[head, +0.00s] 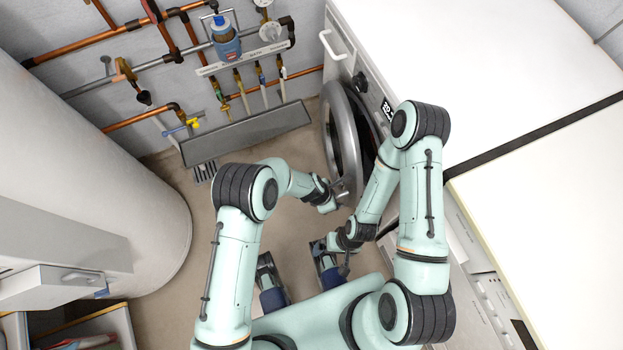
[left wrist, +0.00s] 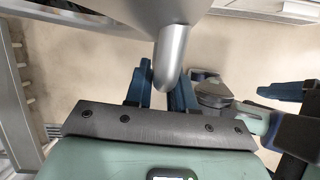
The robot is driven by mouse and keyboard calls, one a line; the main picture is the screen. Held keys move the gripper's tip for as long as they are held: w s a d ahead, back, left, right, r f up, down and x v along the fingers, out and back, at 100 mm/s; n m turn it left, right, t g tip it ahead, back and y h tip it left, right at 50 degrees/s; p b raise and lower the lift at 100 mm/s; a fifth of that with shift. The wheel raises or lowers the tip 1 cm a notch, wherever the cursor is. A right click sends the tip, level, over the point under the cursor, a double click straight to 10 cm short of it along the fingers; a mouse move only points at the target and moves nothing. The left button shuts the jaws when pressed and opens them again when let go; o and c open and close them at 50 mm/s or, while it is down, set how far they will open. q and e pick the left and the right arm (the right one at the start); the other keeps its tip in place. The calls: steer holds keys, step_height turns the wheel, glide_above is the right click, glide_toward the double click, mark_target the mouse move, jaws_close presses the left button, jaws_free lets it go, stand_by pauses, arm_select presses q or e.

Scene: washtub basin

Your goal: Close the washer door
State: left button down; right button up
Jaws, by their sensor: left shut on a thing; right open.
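The washer door (head: 330,112) is a round door with a grey ring, standing ajar from the front of the white washer (head: 470,65). My left gripper (head: 334,200) is at the door's near edge. In the left wrist view, the door's silver handle (left wrist: 171,58) lies between the blue fingers of my left gripper (left wrist: 160,85), which is shut on it. My right gripper (head: 345,262) is open and empty, lower in the head view and apart from the door. Part of the door's near side is hidden by my arms.
A large white tank (head: 80,150) stands at the left. Copper pipes (head: 105,40) and valves run along the back wall above a grey trough (head: 245,135). A second white-topped unit (head: 550,200) adjoins the washer. Bare floor (head: 285,148) lies left of the door.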

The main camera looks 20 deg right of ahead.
arm_select(q)
steer(key=s+d+n, duration=0.2)
steer(key=d, duration=0.7)
steer(key=shift+s+d+t+p, duration=0.15)
steer(key=shift+s+t+p, duration=0.1)
steer(key=shift+t+p, duration=0.2)
steer(key=shift+d+r, duration=0.15)
steer(key=c, duration=1.1)
jaws_free()
steer(key=shift+o, duration=0.2)
steer(key=shift+w, duration=0.1)
